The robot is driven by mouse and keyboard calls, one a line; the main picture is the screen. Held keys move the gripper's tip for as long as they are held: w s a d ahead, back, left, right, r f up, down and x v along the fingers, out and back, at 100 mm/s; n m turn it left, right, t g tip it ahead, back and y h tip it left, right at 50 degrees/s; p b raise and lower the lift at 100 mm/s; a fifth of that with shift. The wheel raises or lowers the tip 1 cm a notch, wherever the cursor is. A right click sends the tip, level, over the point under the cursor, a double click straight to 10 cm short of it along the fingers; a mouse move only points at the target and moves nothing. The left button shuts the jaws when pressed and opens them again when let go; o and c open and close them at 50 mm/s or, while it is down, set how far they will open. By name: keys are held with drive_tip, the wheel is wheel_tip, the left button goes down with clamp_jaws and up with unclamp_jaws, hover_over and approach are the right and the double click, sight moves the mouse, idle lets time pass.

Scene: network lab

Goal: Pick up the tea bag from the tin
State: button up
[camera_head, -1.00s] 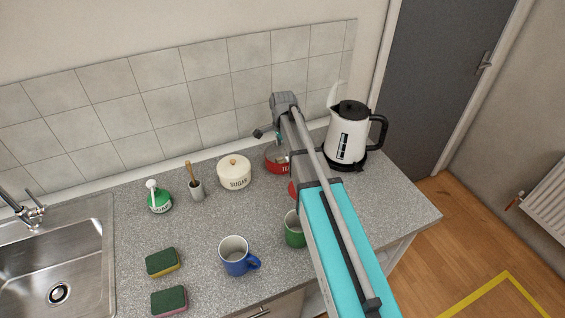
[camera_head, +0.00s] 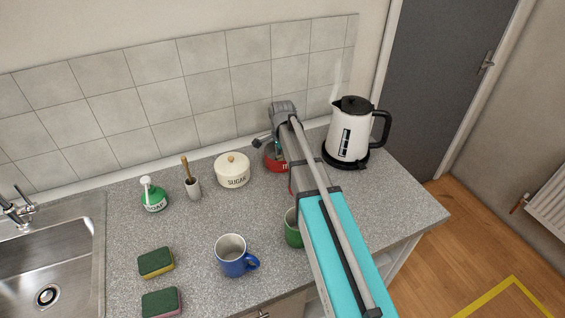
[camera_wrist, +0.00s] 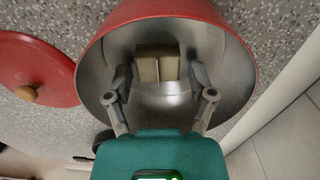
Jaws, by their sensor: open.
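The red tin (camera_head: 274,165) stands on the counter at the back, partly hidden behind my arm. In the wrist view I look into its open mouth, with the red rim (camera_wrist: 150,13) and grey metal inside. Two beige tea bags (camera_wrist: 146,68) appear to stand side by side in the tin against the far wall. My gripper (camera_wrist: 158,76) is open, with its fingers reaching into the tin mouth on either side of the tea bags. No gap or contact with them can be made out clearly.
The red lid (camera_wrist: 35,70) with a wooden knob lies beside the tin. A sugar pot (camera_head: 232,171) stands left of the tin and a kettle (camera_head: 347,138) right of it. A green mug (camera_head: 292,230) and a blue mug (camera_head: 232,258) stand in front.

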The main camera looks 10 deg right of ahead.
idle(0.5)
drive_tip(key=c, duration=0.5)
drive_tip(key=shift+o, duration=0.2)
drive_tip(key=shift+r, duration=0.1)
drive_tip(key=shift+r+p, duration=1.2)
drive_tip(key=shift+p, duration=0.1)
drive_tip(key=s+r+p, duration=1)
drive_tip(key=s, duration=0.4)
drive_tip(key=shift+a+r, duration=0.2)
drive_tip(key=shift+a, duration=0.15)
